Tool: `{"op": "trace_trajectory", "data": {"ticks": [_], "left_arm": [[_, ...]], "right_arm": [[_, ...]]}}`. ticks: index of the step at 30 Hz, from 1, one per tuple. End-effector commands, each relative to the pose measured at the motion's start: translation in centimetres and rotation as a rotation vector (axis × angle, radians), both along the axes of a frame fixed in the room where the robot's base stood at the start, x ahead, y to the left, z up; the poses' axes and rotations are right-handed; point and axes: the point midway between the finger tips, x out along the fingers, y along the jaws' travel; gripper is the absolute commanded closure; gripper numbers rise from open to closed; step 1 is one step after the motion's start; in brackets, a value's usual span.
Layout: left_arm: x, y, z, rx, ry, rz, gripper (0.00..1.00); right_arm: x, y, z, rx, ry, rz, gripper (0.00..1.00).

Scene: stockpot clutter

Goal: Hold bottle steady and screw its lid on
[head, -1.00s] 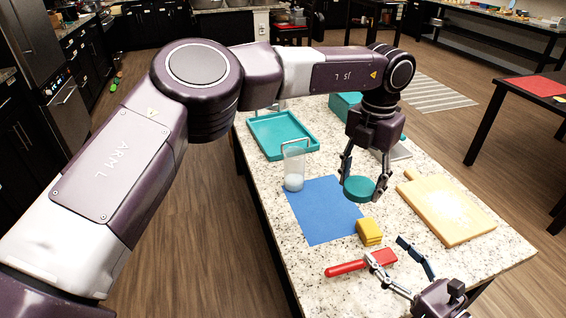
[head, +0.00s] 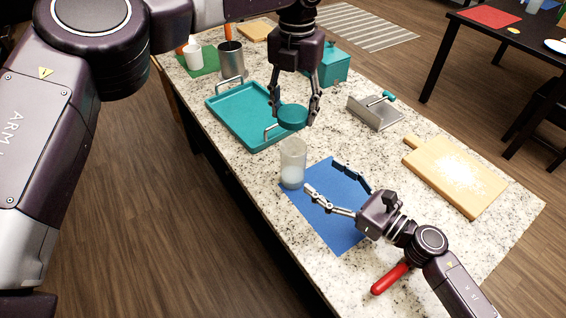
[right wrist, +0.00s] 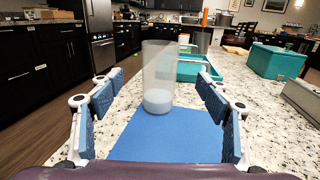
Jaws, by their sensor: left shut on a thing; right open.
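The bottle (head: 292,165) is a clear, open-topped cylinder with white contents low inside. It stands upright at the far-left edge of the blue mat (head: 335,232); it also shows in the right wrist view (right wrist: 158,72). My left gripper (head: 293,110) is shut on the round teal lid (head: 292,119). In the head view the lid appears just above the bottle's mouth, apart from it; it does not show in the right wrist view. My right gripper (head: 321,174) is open, with its fingers pointing toward the bottle and the bottle between them in the right wrist view, apparently untouched.
A teal tray (head: 222,112) with handles lies behind the bottle. A metal cup (head: 231,60), teal box (head: 335,66), metal scraper-like tool (head: 372,113) and floured wooden board (head: 455,175) stand around. A red handle (head: 388,279) lies near my right arm. The counter's left edge is close.

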Motion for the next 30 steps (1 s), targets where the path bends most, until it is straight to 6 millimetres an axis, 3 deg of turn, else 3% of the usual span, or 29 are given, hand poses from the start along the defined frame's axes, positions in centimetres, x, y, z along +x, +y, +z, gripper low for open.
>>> {"op": "trace_trajectory", "data": {"ticks": [11, 30], "left_arm": [[0.0, 0.0, 0.0, 0.000, 0.000, 0.000, 0.66], [0.0, 0.0, 0.0, 0.000, 0.000, -0.001, 0.66]], "right_arm": [[0.5, 0.6, 0.1, 0.001, -0.001, 0.000, 0.30], [7.4, 8.2, 0.0, 0.002, -0.001, 0.000, 0.30]]}}
